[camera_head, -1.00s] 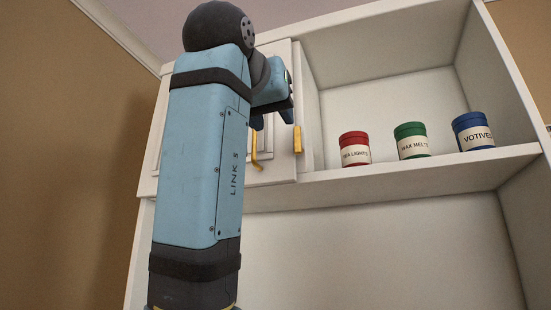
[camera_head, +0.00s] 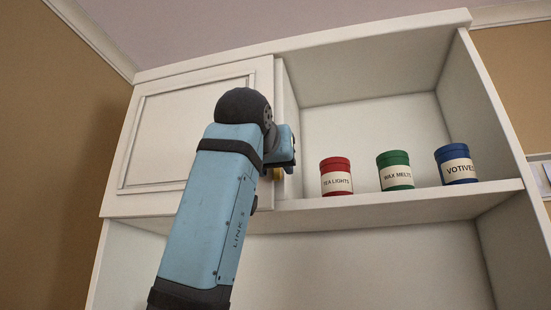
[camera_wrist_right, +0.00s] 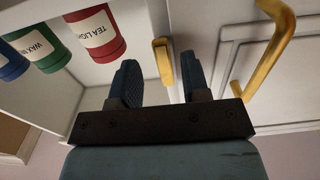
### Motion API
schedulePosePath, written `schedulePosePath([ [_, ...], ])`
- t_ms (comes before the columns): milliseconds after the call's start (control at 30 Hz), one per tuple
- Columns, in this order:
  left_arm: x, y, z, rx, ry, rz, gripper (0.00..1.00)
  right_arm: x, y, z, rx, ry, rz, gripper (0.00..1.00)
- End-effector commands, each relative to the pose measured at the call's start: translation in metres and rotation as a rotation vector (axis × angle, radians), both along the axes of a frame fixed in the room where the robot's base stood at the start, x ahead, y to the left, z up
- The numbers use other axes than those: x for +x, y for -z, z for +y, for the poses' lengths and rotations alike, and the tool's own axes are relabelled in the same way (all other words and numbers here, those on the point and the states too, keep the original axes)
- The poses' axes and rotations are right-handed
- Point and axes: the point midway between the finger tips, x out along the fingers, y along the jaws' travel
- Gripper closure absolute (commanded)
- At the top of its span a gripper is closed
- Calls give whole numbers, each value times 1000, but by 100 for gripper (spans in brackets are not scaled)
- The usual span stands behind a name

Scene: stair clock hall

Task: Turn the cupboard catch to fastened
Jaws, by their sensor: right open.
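The catch (camera_wrist_right: 163,62) is a short yellow bar near the cupboard door's edge, by the open shelf. It stands roughly upright in the right wrist view, between my open right fingers (camera_wrist_right: 160,72), with a gap visible on each side. In the head view my right gripper (camera_head: 283,165) is at the door's right edge and hides most of the catch (camera_head: 289,170). The cupboard door (camera_head: 190,135) is a white panel that looks closed. Its yellow handle (camera_wrist_right: 268,60) is just right of my fingers in the wrist view. My left gripper is not in view.
A red jar (camera_head: 336,178), a green jar (camera_head: 395,172) and a blue jar (camera_head: 456,165) stand on the open shelf (camera_head: 420,198) right of the door. The space below the shelf looks empty. The shelf's upright panel (camera_head: 290,110) is close to my gripper.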

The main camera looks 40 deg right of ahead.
Motion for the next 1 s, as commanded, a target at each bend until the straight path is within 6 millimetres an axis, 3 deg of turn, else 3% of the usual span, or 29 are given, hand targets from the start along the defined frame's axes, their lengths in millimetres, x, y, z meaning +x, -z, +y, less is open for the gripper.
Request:
schedulePosePath([
  [400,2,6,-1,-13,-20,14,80,6,1,-8,0,1,0,57],
  [600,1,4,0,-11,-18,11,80,6,1,-7,0,1,0,100],
  [1000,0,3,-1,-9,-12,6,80,6,1,-8,-32,1,38,100],
])
